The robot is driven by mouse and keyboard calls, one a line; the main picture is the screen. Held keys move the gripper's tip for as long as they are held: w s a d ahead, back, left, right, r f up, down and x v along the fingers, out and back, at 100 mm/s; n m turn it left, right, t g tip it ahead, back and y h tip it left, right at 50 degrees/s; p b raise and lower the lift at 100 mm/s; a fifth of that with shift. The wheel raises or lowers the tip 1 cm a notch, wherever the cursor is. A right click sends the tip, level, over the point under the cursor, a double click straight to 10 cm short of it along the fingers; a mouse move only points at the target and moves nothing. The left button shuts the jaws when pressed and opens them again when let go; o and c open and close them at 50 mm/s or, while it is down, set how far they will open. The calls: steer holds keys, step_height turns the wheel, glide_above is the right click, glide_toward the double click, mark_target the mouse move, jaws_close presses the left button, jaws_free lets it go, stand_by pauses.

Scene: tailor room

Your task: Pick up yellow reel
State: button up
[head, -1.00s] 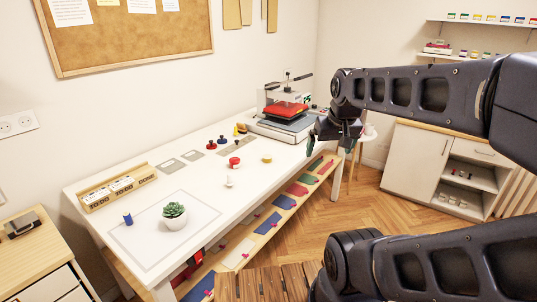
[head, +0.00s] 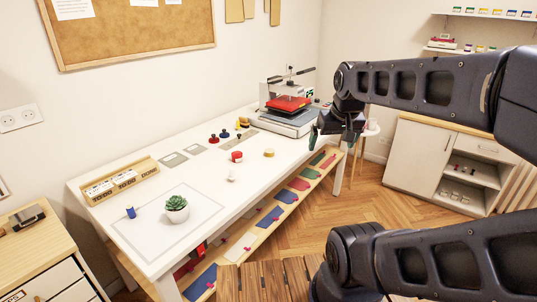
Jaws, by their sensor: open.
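A small yellow reel (head: 269,153) lies on the white workbench (head: 140,172), right of a red reel (head: 236,157) and a white reel (head: 231,176). My gripper (head: 335,134) is open and appears empty. It hangs in the picture to the right of the yellow reel, by the bench's right end, clearly apart from the reel. The fingers are small and partly hidden by the wrist.
A heat press (head: 288,112) with a red pad stands at the bench's back right. A potted succulent (head: 176,207), a blue reel (head: 131,212) and a wooden box (head: 122,182) are at the left. A slatted wooden surface (head: 262,280) lies in front.

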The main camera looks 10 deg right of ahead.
steer(key=c, duration=0.5)
steer(key=shift+w, duration=0.15)
